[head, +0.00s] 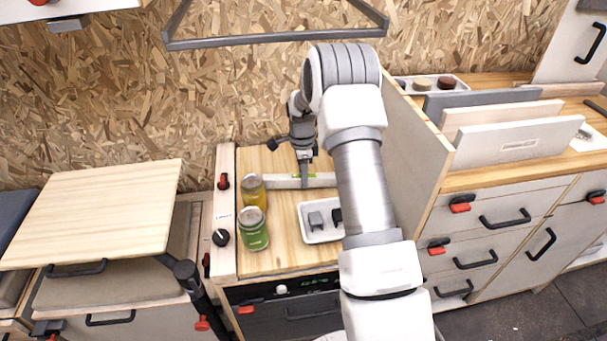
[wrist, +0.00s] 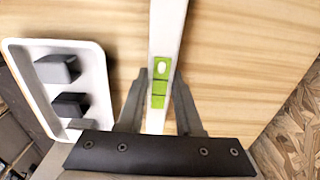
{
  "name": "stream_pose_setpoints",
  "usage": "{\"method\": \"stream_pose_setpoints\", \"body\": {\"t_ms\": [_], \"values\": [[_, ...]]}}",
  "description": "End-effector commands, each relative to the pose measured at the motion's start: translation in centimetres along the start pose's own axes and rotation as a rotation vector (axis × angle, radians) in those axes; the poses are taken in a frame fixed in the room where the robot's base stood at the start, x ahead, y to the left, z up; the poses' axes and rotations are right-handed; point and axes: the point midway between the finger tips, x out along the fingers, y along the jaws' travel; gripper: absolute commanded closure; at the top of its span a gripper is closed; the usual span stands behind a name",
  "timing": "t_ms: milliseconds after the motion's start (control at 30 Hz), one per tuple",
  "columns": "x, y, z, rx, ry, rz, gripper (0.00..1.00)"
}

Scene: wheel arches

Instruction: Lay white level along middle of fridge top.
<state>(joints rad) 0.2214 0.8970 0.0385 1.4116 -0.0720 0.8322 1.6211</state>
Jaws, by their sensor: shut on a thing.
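The white level (head: 322,180) is a slim pale bar with green vials, lying crosswise over the back half of the wooden fridge top (head: 275,263). In the wrist view the level (wrist: 167,25) runs lengthwise between the fingers, above bare wood (wrist: 235,50). My gripper (head: 304,184) is shut on the level near its green part; its fingers (wrist: 160,85) show on either side of the bar. I cannot tell whether the level touches the wood. My arm hides part of the right side of the top.
A tall panel (head: 412,150) bounds the right side.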

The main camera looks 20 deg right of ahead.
Motion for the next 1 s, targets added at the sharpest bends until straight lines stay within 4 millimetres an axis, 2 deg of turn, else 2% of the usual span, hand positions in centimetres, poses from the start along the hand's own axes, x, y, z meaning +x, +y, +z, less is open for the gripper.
{"method": "stream_pose_setpoints", "body": {"t_ms": [33, 133, 467, 500, 667, 700, 1000], "values": [[0.82, 0.14, -0.07, 0.001, 0.001, 0.005, 1.0], [1.27, 0.16, -0.07, 0.001, 0.001, 0.005, 1.0], [1.46, 0.19, -0.09, 0.002, 0.001, 0.006, 1.0], [1.47, 0.2, -0.09, 0.002, 0.001, 0.006, 0.62], [1.39, 0.15, -0.07, 0.002, 0.0, 0.005, 0.33], [1.37, 0.14, -0.06, 0.002, 0.0, 0.004, 0.31], [1.01, 0.09, -0.02, 0.001, 0.0, 0.003, 0.31]]}}
